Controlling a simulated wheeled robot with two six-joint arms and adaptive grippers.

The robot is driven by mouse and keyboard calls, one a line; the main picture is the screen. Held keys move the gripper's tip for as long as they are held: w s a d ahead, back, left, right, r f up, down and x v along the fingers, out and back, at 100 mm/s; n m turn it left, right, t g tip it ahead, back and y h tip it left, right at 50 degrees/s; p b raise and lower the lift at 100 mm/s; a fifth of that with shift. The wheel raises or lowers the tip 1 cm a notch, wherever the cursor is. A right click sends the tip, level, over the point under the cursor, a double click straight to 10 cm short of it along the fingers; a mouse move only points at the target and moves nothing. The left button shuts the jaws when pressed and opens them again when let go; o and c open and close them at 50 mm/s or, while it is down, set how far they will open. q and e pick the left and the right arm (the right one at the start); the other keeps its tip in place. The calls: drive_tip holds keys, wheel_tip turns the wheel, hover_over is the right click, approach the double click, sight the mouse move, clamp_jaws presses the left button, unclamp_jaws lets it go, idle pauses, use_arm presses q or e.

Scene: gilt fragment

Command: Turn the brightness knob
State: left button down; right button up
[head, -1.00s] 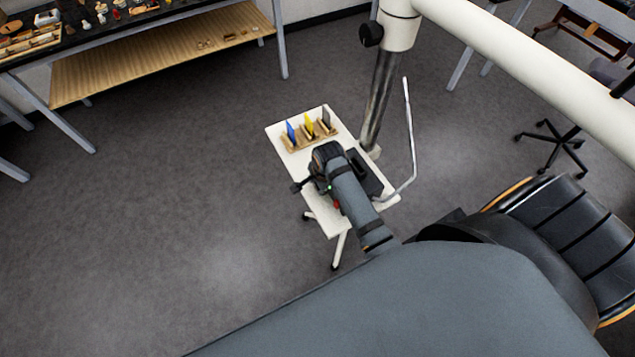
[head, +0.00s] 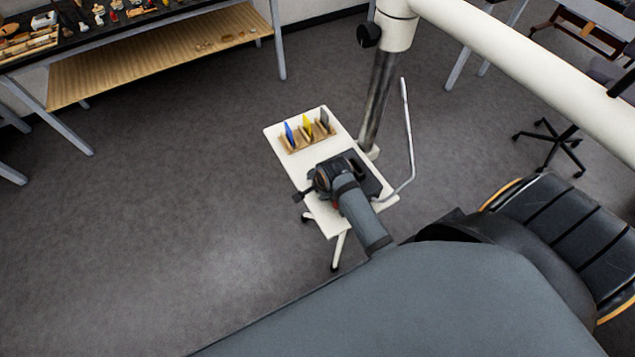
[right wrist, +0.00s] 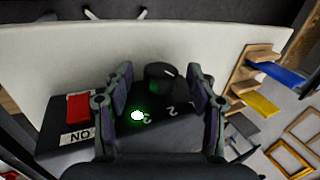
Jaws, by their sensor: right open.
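The brightness knob (right wrist: 162,78) is a round black knob with a white pointer line, on a black control box (right wrist: 75,138). The box has a red switch (right wrist: 79,106), a lit green lamp (right wrist: 137,115) and white number marks. In the right wrist view my right gripper (right wrist: 155,82) is open, with one finger on each side of the knob and a gap to both. I cannot tell how deep the fingertips reach. In the head view the right gripper (head: 314,186) is over the small white table (head: 281,127) and hides the knob. My left gripper is not in view.
A wooden rack (head: 297,143) with blue, yellow and grey plates stands on the table's far end. A bent metal rod (head: 409,130) and a thick post (head: 378,100) rise beside the table. Open floor lies to the left.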

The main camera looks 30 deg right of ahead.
drive_tip(key=v, duration=1.2)
drive_tip(key=shift+s, duration=0.1)
